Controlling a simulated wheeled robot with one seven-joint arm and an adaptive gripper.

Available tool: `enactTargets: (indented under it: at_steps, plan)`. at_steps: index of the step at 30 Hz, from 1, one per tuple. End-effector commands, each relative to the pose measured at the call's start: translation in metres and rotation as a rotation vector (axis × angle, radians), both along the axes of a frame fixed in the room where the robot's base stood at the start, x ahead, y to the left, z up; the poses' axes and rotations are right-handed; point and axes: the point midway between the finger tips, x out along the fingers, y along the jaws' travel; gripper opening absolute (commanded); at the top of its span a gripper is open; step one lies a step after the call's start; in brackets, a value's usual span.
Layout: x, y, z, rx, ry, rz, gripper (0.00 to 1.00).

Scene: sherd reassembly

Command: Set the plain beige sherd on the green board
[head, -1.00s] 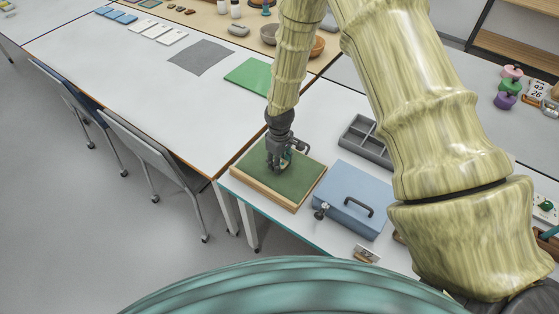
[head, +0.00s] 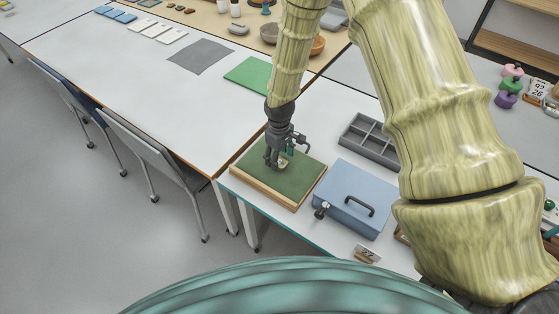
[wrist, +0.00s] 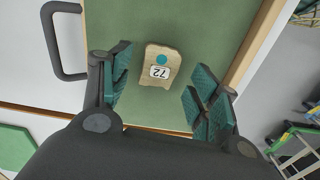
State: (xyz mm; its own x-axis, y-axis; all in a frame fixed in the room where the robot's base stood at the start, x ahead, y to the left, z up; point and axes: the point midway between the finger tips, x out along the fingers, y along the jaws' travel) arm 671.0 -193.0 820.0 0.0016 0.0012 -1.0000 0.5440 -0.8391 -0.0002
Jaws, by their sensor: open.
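The beige sherd (wrist: 163,64) lies on the green board (wrist: 190,22), with a teal dot and a white label reading 72 on its upper face. In the head view the sherd (head: 283,163) shows as a small pale patch beside my fingers. The green board (head: 290,190) has a light wooden frame and lies on the white table. My gripper (wrist: 158,95) is open, with its teal finger pads apart on either side of the sherd and not touching it. In the head view my gripper (head: 275,160) is over the board.
A blue case (head: 345,190) with a dark handle stands right of the board. A grey divided tray (head: 370,140) is behind it. A flat green sheet (head: 248,75) and a grey mat (head: 200,57) lie on the long table.

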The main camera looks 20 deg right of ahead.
Motion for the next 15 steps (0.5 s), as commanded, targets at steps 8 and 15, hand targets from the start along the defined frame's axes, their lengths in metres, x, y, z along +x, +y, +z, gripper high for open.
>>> enactTargets:
  at_steps: [8,15]
  plan:
    - [0.001,0.000,0.034,0.001,-0.003,0.000,0.61]
    - [0.001,0.000,0.063,0.000,-0.002,0.001,0.61]
